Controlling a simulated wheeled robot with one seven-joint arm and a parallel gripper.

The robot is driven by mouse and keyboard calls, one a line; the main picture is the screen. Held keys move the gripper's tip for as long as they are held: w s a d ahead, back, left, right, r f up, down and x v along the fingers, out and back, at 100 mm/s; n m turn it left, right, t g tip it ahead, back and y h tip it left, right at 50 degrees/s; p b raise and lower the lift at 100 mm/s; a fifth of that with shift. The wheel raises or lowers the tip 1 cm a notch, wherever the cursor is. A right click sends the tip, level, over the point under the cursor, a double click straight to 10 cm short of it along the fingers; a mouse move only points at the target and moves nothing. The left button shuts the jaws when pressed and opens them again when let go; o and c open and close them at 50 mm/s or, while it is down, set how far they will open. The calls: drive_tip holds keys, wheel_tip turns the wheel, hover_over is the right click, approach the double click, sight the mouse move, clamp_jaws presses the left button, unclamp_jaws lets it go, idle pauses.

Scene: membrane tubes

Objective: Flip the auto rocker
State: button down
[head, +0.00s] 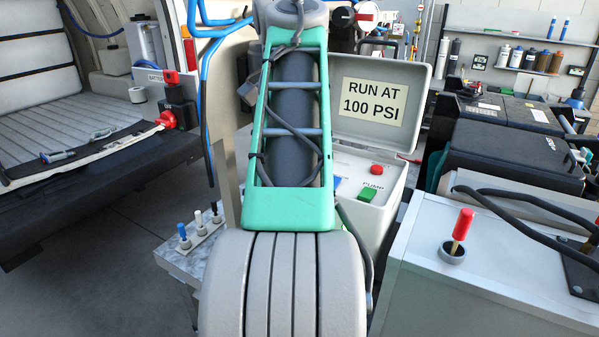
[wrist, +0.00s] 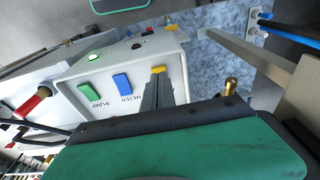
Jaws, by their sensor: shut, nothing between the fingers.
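The control box (head: 385,215) stands behind my arm in the head view, its lid open with a "RUN AT 100 PSI" sign. Its panel (wrist: 130,65) fills the middle of the wrist view. A green rocker (wrist: 88,94) is labelled PUMP and a blue rocker (wrist: 122,82) METER. A yellow rocker (wrist: 158,69) is to the right of these, its label hidden by my fingers; I cannot read AUTO anywhere. My gripper (wrist: 157,78) is shut and empty, its tips at the yellow rocker's near edge. I cannot tell whether they touch. My arm hides the gripper in the head view.
A red-handled toggle (head: 462,226) stands on the grey cabinet (head: 480,290) at right. Small toggles (head: 200,220) stand on a plate at left. A metal bar (wrist: 245,62) and a brass fitting (wrist: 231,87) are right of my fingers. The open lid (head: 380,97) rises behind the panel.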

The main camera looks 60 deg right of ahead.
drive_tip(key=shift+f+b, duration=0.65)
drive_tip(key=shift+f, duration=0.05)
wheel_tip(320, 180, up, 7)
drive_tip(key=p, duration=0.6)
idle(0.5)
drive_tip(key=w+a+f+n+t, duration=0.1)
drive_tip(key=w+a+f+n, duration=0.5)
drive_tip(key=a, duration=0.4)
drive_tip(key=w+a+f+n+t, duration=0.2)
drive_tip(key=w+a+f+n, duration=0.25)
drive_tip(key=a+f, duration=0.4)
drive_tip(key=s+a+f+n+t+y, duration=0.1)
drive_tip(key=a+f+n, duration=0.5)
drive_tip(key=a+f, duration=0.6)
drive_tip(key=shift+s+a+f+y+b, duration=0.3)
drive_tip(key=shift+s+a+y+b, duration=0.15)
drive_tip(key=shift+s+a, duration=0.25)
